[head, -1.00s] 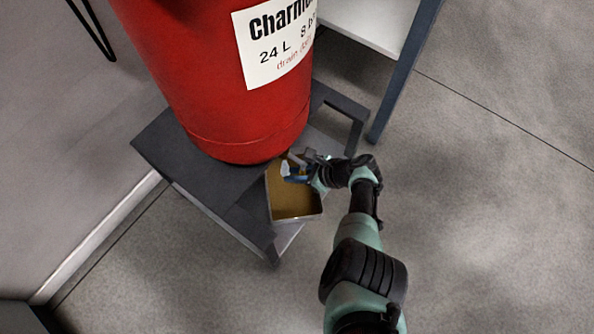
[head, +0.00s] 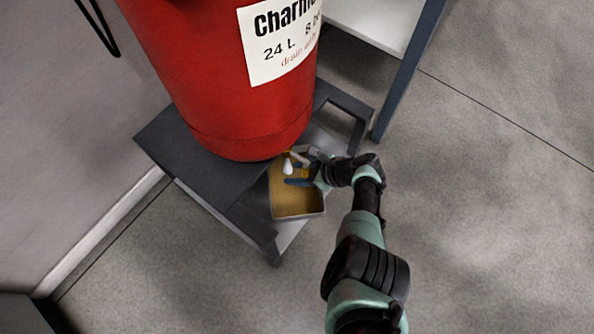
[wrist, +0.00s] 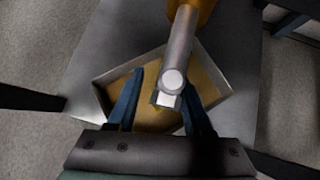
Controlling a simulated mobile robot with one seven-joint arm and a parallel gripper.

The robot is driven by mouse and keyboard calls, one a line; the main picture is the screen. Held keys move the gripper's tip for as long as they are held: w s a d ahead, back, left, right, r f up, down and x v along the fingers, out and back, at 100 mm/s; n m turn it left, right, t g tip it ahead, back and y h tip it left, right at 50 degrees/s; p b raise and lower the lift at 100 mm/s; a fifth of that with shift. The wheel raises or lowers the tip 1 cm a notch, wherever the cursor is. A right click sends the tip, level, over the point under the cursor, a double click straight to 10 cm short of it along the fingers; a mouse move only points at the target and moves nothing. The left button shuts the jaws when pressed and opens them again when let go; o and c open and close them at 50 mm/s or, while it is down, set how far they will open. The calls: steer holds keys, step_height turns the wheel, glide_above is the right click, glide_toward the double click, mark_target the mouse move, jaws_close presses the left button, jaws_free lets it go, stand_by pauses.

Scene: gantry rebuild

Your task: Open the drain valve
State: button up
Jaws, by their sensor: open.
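The red tank (head: 225,95) bears a white label reading "24 L" and, in small red text, "drain". In the wrist view, a brass-yellow valve part (wrist: 196,12) is at the top, and a grey bar (wrist: 181,45) with a pale round end reaches from it toward me. The bar's pale end also shows below the tank in the head view (head: 288,166). My gripper (wrist: 160,84) is open, with blue fingers. The bar's end appears between the fingers, closer to the right one; I cannot tell whether they touch.
A shallow tray (head: 298,216) with a brown-yellow inside lies under the valve. The tank stands on a dark stand (head: 175,150) with a raised bar at its right. A blue-grey post (head: 405,75) of a white-shelved rack stands behind right. Floor to the right is clear.

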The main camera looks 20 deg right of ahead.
steer(key=p+v, duration=0.8)
steer(key=v, duration=0.5)
steer(key=shift+p, duration=0.4)
steer(key=shift+f, duration=0.1)
